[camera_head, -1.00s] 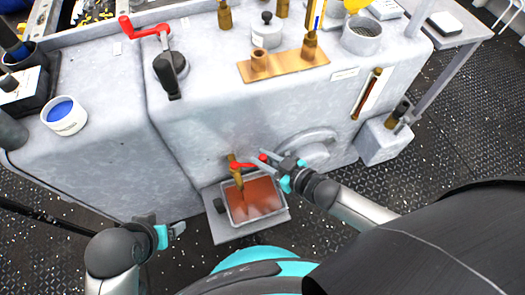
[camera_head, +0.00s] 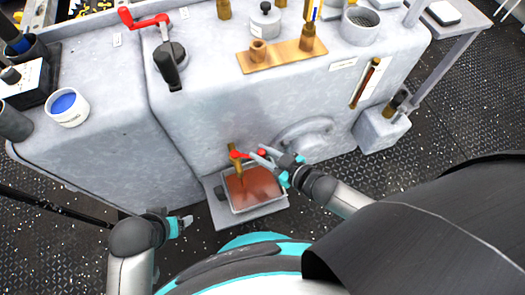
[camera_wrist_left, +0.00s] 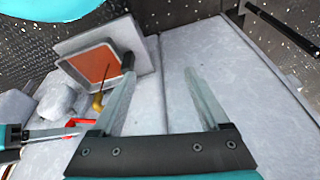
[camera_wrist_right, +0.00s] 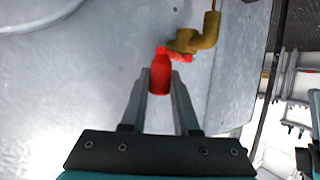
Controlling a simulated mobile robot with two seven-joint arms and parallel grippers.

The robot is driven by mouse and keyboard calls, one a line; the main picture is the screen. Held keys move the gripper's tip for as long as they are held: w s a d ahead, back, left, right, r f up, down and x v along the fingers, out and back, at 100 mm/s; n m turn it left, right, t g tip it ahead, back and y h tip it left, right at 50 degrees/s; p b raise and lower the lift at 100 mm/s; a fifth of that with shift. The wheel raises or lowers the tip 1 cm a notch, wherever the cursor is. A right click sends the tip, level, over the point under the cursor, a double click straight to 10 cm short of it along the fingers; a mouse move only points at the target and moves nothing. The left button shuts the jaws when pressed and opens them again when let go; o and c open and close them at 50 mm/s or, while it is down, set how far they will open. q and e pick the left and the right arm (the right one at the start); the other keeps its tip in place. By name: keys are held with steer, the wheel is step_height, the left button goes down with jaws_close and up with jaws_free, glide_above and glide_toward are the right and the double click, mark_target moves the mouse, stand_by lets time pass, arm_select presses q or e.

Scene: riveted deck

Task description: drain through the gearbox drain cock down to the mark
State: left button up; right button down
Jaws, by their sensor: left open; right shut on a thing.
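The brass drain cock (camera_head: 235,158) sits low on the grey gearbox front, with a red lever (camera_head: 241,154). My right gripper (camera_head: 266,157) is at the lever's right end. In the right wrist view its fingers are shut on the red grip (camera_wrist_right: 160,74), beside the brass elbow (camera_wrist_right: 200,38). A thin brown stream (camera_wrist_left: 107,72) falls from the cock into the drain pan, seen in the left wrist view. The pan (camera_head: 284,205) holds red-brown oil. The sight glass (camera_head: 366,82) shows reddish fluid; its mark is too small to read. My left gripper (camera_head: 188,221) is open and empty, left of the pan.
A red crank handle (camera_head: 145,21) stands on the gearbox top. A brass plate (camera_head: 282,56) with fittings and a blue-filled white cup (camera_head: 68,107) are there too. A round cover (camera_head: 310,135) is right of the cock. Dark speckled floor lies in front.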

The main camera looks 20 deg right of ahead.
steer(key=c, duration=0.9)
jaws_free()
steer(key=shift+s+a, duration=0.1)
steer(key=shift+a, duration=0.15)
steer(key=shift+c, duration=0.2)
steer(key=shift+d, duration=0.15)
steer(key=shift+s+d+r, duration=0.15)
steer(key=shift+s, duration=0.05)
arm_select(q)
steer(key=s+a+f+p, duration=0.1)
steer(key=s+f+p, duration=0.2)
steer(key=f, duration=0.2)
steer(key=s+a+f+g+p, duration=0.1)
steer(key=s+a+f+p, duration=0.1)
steer(key=f, duration=0.4)
steer(key=shift+s+f+p, duration=0.15)
steer(key=shift+s+p, duration=0.25)
steer(key=shift+p, duration=0.15)
arm_select(e)
steer(key=shift+v, duration=7.25)
